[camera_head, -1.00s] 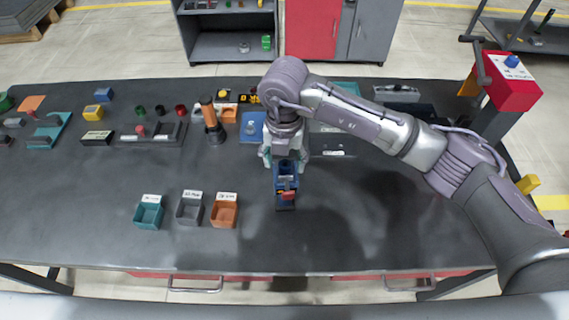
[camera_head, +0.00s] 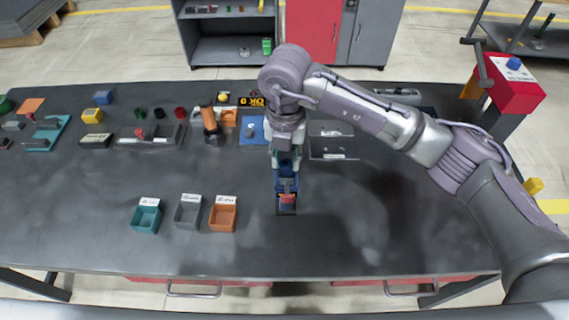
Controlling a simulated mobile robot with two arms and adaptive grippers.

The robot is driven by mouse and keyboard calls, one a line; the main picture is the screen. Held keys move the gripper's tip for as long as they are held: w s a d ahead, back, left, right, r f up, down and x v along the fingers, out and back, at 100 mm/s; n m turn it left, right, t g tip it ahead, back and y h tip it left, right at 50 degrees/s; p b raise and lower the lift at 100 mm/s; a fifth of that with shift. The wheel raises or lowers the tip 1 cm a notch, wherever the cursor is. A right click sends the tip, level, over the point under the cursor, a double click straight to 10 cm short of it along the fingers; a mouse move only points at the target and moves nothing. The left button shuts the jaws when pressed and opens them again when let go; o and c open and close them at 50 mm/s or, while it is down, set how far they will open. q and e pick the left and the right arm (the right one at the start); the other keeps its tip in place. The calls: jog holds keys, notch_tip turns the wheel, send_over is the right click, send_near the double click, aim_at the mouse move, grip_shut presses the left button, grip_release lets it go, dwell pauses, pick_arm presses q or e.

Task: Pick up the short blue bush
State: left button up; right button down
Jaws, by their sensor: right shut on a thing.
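My right gripper (camera_head: 286,168) points straight down over the dark table, at the top of a blue block-like feeder (camera_head: 287,186) with a small red part at its front. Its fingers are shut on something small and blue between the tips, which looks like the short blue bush. The fingers and the feeder's blue body hide most of it, so its shape is unclear. My left gripper is out of view.
Teal (camera_head: 146,217), grey (camera_head: 188,212) and orange (camera_head: 222,214) labelled bins stand to the left of the feeder. Several small parts and fixtures line the back left. A red box (camera_head: 508,82) is at the right. The table's front right is clear.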

jog(key=s+d+r+b, duration=0.3)
jog(key=s+d+r, duration=0.3)
jog(key=d+r, duration=0.2)
jog(key=shift+s+d+r, duration=0.3)
jog(key=shift+d+r, duration=0.05)
jog(key=shift+d, duration=0.3)
dwell(0.4)
